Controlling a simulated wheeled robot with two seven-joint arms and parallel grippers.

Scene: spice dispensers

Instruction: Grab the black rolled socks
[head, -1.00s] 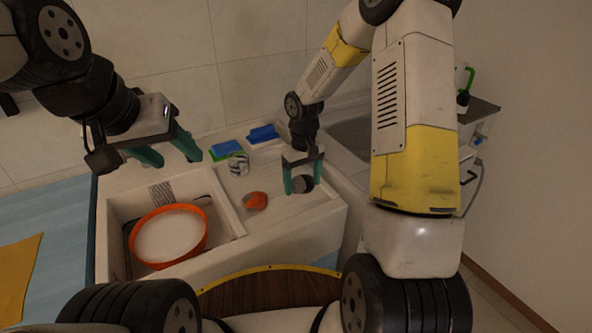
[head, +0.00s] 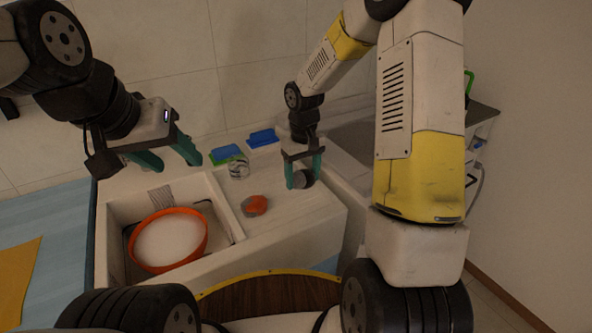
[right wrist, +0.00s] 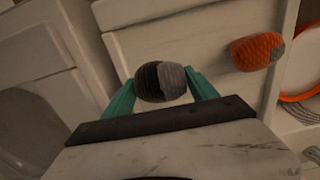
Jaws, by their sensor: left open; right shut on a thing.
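The black rolled socks (right wrist: 161,82), dark with a grey part, sit between the green fingers of my right gripper (right wrist: 160,92) in the right wrist view. In the head view the socks (head: 302,179) show between the fingertips of my right gripper (head: 303,178), above or on the white counter; I cannot tell which. My right gripper is shut on them. My left gripper (head: 174,160) is open and empty, above the back left of the basin.
An orange rolled pair (head: 254,206) lies on the counter (head: 290,220) left of my right gripper. A striped glass-like item (head: 238,168) and blue sponges (head: 262,137) are behind. The white basin (head: 113,205) holds an orange-rimmed bowl (head: 205,240).

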